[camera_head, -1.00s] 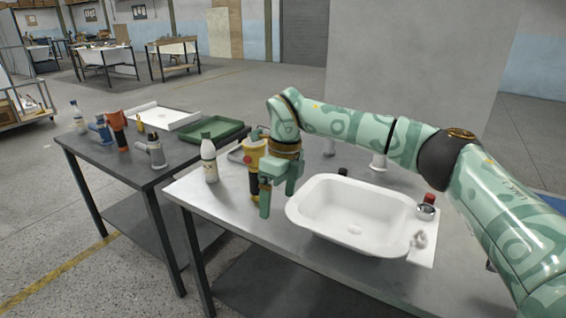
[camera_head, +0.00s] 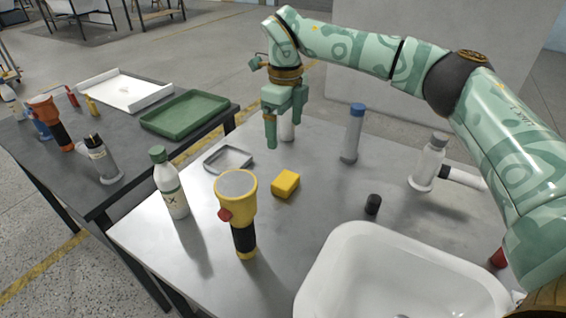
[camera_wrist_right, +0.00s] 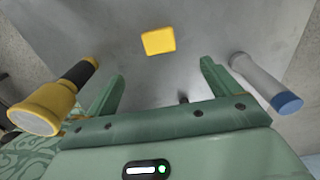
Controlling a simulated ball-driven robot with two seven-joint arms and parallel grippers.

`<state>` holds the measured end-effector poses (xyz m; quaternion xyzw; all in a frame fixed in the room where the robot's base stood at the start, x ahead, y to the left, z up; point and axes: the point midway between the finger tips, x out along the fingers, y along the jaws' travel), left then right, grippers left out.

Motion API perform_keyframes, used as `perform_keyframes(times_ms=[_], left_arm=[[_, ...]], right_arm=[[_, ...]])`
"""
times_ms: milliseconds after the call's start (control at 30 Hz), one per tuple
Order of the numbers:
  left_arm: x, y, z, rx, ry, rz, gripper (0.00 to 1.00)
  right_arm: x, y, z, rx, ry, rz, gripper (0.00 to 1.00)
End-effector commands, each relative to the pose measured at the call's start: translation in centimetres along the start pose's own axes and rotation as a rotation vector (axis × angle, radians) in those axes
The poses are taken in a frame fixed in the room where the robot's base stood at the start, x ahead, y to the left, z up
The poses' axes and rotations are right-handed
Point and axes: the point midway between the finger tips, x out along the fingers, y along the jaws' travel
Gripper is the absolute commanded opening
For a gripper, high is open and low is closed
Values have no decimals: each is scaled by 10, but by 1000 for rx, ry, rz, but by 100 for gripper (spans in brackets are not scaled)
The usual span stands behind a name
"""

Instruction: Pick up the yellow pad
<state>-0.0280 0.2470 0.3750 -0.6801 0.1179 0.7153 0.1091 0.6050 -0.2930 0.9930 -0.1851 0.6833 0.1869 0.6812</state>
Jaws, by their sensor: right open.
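My right gripper (camera_head: 285,138) is open and empty, above the table and behind the pad in the head view. In the wrist view its two fingers (camera_wrist_right: 162,78) are spread wide with nothing between them. My left gripper is not in view.
A yellow flashlight (camera_head: 238,205) stands in front-left of the pad; a white bottle (camera_head: 170,185) is farther left. A grey tray (camera_head: 228,159), a blue-capped tube (camera_head: 352,135), a black cap (camera_head: 373,204) and a white basin (camera_head: 335,262) surround it. A dark side table (camera_head: 105,185) adjoins.

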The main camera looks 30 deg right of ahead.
Motion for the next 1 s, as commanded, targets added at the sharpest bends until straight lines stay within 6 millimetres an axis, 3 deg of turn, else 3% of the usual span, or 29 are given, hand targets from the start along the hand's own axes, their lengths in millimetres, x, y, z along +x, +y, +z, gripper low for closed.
perform_keyframes(times_ms=[167, 400, 700, 833, 1000], left_arm=[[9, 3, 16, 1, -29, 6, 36], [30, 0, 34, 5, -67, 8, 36], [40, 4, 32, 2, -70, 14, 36], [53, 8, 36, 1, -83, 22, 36], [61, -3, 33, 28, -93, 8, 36]], right_arm=[[26, 0, 0, 0, 5, 4, 89], [88, 0, 0, 0, 7, 5, 89], [117, 1, -1, 1, 1, 2, 89], [142, 5, -4, -1, 6, 4, 89], [164, 7, -5, 0, 4, 3, 89]])
